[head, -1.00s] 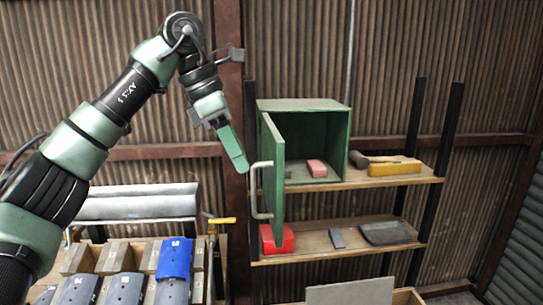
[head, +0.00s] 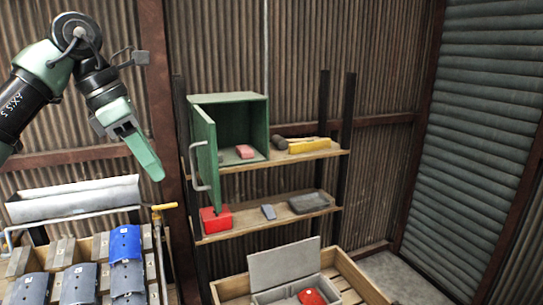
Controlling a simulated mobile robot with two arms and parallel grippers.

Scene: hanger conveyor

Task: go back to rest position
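My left gripper (head: 143,152) is raised at the upper left of the head view, in front of the corrugated wall. Its green fingers point down and to the right and appear pressed together, with nothing seen between them. It is apart from the green cabinet (head: 232,107), whose door (head: 204,160) stands open with a grey handle. My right gripper is not in view.
Wooden shelves (head: 310,154) hold a yellow tool (head: 309,145), a red box (head: 216,220) and a grey tray (head: 309,203). A wooden crate (head: 357,281) stands below, holding a lidded grey box with a red item (head: 312,297). Grey and blue curved pieces (head: 125,243) sit at lower left.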

